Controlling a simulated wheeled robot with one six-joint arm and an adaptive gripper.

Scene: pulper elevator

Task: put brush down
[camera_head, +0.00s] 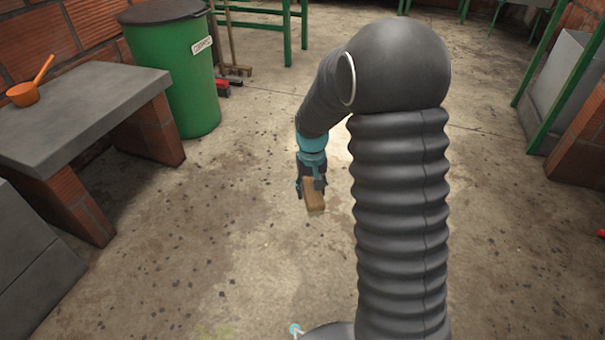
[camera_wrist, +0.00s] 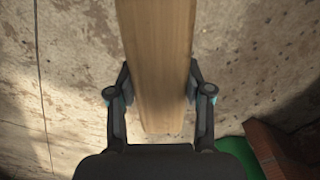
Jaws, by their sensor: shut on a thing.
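The brush (camera_head: 314,196) shows as a light wooden block in my gripper (camera_head: 311,186), out over the concrete floor in the head view. In the wrist view the brush (camera_wrist: 158,60) is a long pale wooden piece running from the top edge down between the two fingers. My gripper (camera_wrist: 160,92) is shut on it, with a finger against each side. No bristles show in either view. I cannot tell how far the brush is above the floor.
A green barrel (camera_head: 175,80) with a dark lid stands at the upper left. A grey slab table (camera_head: 90,105) on brick legs holds an orange scoop (camera_head: 28,92). Green metal frames (camera_head: 288,30) stand at the back. The floor (camera_head: 230,230) around my gripper is clear.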

